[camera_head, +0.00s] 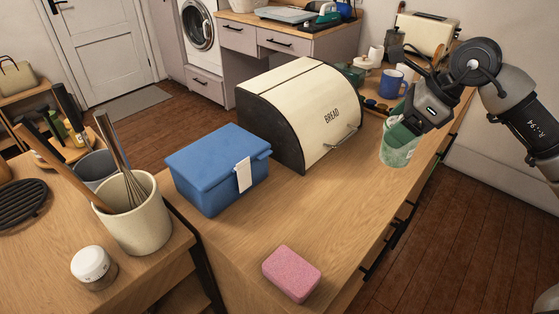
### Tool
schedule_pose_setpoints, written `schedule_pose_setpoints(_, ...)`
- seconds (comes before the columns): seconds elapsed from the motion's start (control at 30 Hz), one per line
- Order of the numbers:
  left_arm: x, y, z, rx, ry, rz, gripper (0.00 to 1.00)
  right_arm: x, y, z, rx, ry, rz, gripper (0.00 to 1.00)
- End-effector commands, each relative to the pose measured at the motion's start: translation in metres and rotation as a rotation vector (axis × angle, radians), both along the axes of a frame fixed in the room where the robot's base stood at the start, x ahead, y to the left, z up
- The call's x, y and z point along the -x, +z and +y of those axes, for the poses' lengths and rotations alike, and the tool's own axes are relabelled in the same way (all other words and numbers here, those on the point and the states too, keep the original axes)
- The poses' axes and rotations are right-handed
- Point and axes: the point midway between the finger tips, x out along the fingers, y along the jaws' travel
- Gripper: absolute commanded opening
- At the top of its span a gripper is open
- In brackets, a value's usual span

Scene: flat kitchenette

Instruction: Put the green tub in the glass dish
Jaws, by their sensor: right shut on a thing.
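My right gripper (406,128) comes in from the right over the far right part of the counter. It is shut on the green tub (398,154), which has a pale, see-through green lower part and a darker green part by the jaws. The tub looks upright near the counter's right edge; I cannot tell whether it touches the wood. The jaws hide part of it. I cannot make out a separate glass dish. My left gripper is not in view.
A cream bread bin (310,108) stands left of the tub, with a blue box (215,170) nearer. A pink sponge (291,273) lies at the front. A blue mug (391,83) and dark green object (350,73) stand behind. The counter between sponge and bin is clear.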

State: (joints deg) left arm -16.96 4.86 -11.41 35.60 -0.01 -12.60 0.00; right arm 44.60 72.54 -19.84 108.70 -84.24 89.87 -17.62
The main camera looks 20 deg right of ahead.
Motion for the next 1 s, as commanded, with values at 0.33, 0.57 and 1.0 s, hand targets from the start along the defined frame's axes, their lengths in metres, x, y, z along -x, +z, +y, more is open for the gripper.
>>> schedule_pose_setpoints(0.33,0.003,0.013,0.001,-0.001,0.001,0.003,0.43,-0.026,-0.022,0.036,-0.006,0.007,0.0,0.41)
schedule_pose_setpoints(0.57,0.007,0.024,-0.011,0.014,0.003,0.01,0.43,-0.057,-0.053,0.075,-0.005,0.004,0.0,0.41)
schedule_pose_setpoints(1.0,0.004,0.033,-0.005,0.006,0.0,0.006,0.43,-0.07,-0.096,0.093,-0.001,-0.002,0.004,0.41)
